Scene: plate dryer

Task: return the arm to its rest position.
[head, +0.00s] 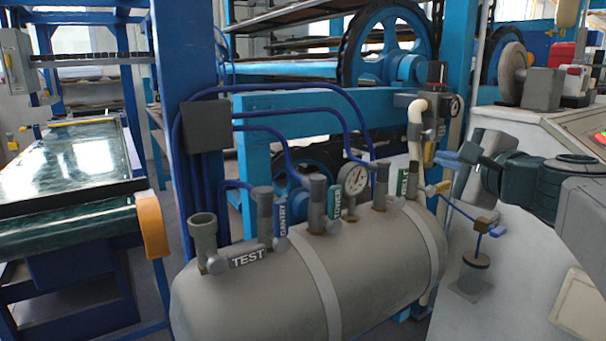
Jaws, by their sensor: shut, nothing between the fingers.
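My gripper (456,157) is at the right of the head view, with its blue fingertips pointing left. It is shut and empty. My dark arm links reach in from the right edge behind it. The fingertips appear just right of the valve with the green label (403,183) on the grey tank (375,262). I cannot tell the exact gap in depth between them.
Upright valves stand along the tank top, with a TEST label (248,256) and a pressure gauge (357,178). A blue machine frame (252,160) rises behind the tank. A pale sloped housing (530,115) lies behind my arm.

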